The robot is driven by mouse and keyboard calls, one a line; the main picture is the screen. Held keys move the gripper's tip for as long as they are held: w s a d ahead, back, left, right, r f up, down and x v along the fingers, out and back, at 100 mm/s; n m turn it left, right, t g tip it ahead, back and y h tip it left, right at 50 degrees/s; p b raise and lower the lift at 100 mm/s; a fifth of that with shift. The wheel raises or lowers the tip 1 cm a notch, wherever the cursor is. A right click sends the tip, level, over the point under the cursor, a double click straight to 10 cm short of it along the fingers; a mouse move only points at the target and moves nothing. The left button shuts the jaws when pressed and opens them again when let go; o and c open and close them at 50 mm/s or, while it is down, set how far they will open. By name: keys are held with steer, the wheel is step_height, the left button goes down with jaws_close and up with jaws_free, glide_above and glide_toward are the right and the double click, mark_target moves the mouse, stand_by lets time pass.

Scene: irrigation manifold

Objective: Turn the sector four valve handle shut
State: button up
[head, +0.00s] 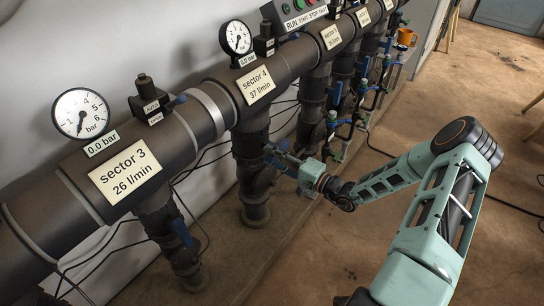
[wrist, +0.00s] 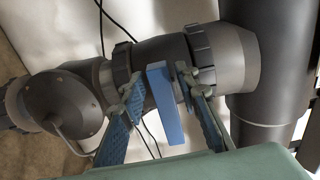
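The sector 4 label (head: 256,85) is on the large dark pipe, with a branch pipe (head: 250,150) dropping below it. In the head view my gripper (head: 279,156) is at this branch, and the valve handle there is largely hidden by the fingers. In the wrist view the blue valve handle (wrist: 165,105) lies between the two blue-padded fingers of my gripper (wrist: 162,92). The fingers are apart, with a clear gap on the left of the handle and a smaller one on the right.
The sector 3 branch with a blue handle (head: 182,233) is at the left. More branches with blue handles (head: 335,93) stand close behind to the right. A gauge (head: 236,38) and control box (head: 300,14) sit above. Open floor (head: 300,265) lies in front.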

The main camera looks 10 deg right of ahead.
steer(key=v, duration=1.2)
steer(key=shift+r, duration=0.1)
